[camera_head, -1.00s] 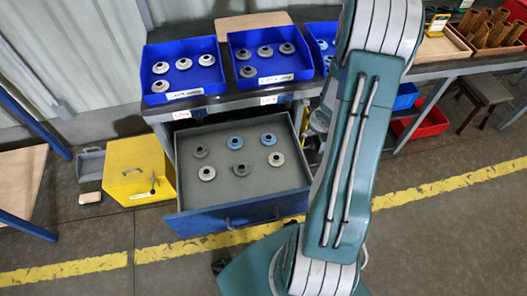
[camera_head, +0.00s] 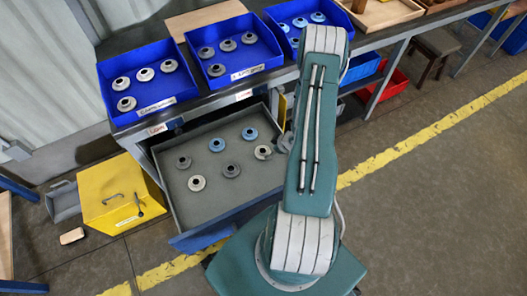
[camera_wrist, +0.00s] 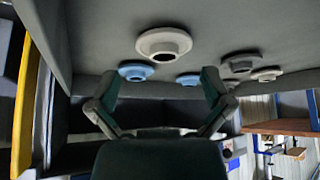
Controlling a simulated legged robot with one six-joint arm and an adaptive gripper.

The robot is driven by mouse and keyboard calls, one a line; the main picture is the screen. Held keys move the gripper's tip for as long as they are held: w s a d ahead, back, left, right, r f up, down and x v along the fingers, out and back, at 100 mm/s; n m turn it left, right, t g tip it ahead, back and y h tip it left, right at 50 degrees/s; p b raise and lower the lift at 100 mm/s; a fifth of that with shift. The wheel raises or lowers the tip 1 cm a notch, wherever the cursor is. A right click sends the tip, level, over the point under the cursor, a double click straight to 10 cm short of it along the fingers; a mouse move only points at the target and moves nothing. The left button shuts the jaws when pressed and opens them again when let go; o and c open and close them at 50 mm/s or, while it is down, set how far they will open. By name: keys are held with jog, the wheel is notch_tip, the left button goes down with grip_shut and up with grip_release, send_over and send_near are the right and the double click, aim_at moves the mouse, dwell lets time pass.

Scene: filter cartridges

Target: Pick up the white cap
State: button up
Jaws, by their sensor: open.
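A pale, whitish round cap (camera_wrist: 163,42) with a dark centre hole is the nearest cap in the wrist view. My gripper (camera_wrist: 160,84) is open below it in that picture, with nothing between the fingers and apart from the cap. Beyond are blue caps (camera_wrist: 135,72), a dark grey cap (camera_wrist: 240,63) and another pale cap (camera_wrist: 267,74). In the head view, the open drawer (camera_head: 165,200) holds a pale cap (camera_head: 196,184) at the front left and another (camera_head: 263,153) at the right, with blue and grey caps.
Blue bins (camera_head: 150,109) with more caps stand on the bench above the drawer. A yellow box (camera_head: 109,188) stands on the floor at the left. The drawer walls surround the caps. A red bin (camera_head: 388,84) sits under the bench at the right.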

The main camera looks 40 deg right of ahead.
aim_at(262, 151)
jog(key=w+a+f, duration=0.2)
jog(key=w+f, duration=0.1)
jog(key=shift+a, duration=0.1)
jog(key=shift+w+f, duration=0.2)
jog(key=shift+f, duration=0.1)
jog(key=shift+d+f, duration=0.15)
jog(key=shift+d, duration=0.25)
jog(key=c, duration=0.5)
jog(key=shift+a, duration=0.25)
jog(key=shift+r, duration=0.2)
